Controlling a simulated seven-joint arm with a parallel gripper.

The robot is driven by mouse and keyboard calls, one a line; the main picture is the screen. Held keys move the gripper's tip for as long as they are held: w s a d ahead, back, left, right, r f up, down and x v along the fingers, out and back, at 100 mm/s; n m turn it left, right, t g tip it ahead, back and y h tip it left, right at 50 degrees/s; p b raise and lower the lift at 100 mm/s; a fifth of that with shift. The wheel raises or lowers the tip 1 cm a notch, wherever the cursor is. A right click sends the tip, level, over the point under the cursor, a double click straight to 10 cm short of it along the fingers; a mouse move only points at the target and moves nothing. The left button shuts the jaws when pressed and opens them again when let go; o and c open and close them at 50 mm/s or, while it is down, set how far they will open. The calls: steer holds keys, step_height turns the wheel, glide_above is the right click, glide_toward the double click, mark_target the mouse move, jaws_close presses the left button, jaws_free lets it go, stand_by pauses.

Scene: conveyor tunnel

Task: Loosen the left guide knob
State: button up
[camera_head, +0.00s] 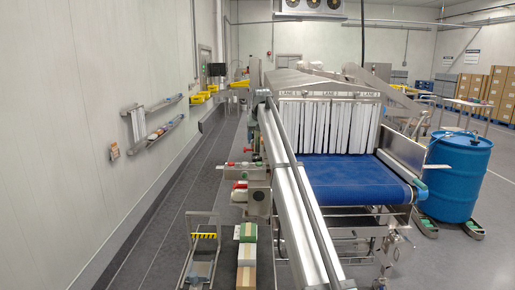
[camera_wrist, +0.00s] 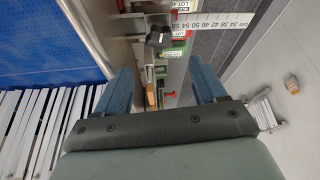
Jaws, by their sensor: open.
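In the wrist view, a black knob (camera_wrist: 160,38) sits on a metal bracket beside a white numbered scale (camera_wrist: 215,25). I cannot tell from the frames whether it is tight or loose. My gripper (camera_wrist: 163,74) is open, with its two blue fingers spread wide and nothing seen held between them. The knob appears beyond the fingertips, near the middle of the gap, and looks apart from both fingers. I cannot make out my gripper or this black knob clearly in the head view.
A blue conveyor belt (camera_head: 347,172) runs beneath a white strip curtain (camera_head: 328,125). Long metal rails (camera_head: 290,180) run along its left side. Small red-handled fittings and boxes (camera_head: 247,255) stand left of them. A blue drum (camera_head: 458,178) is at right. The left aisle floor is largely clear.

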steer(key=shift+v, duration=1.85)
steer(key=shift+o, duration=0.7)
steer(key=shift+d, duration=0.1)
steer(key=o, duration=0.4)
steer(key=shift+m, duration=0.6)
steer(key=d, duration=1.4)
steer(key=shift+w, duration=0.3)
steer(key=shift+w+a+f+n+y, duration=0.35)
steer(key=shift+a+f+n, duration=0.35)
steer(key=shift+f+n, duration=1.55)
steer(key=shift+w+a+f+n+y, duration=0.35)
steer(key=shift+a+f+n, duration=0.4)
steer(key=shift+n, duration=2.95)
steer(key=shift+w+a+f+n+y, duration=0.55)
steer(key=shift+f+n, duration=0.9)
steer(key=shift+n, duration=1.5)
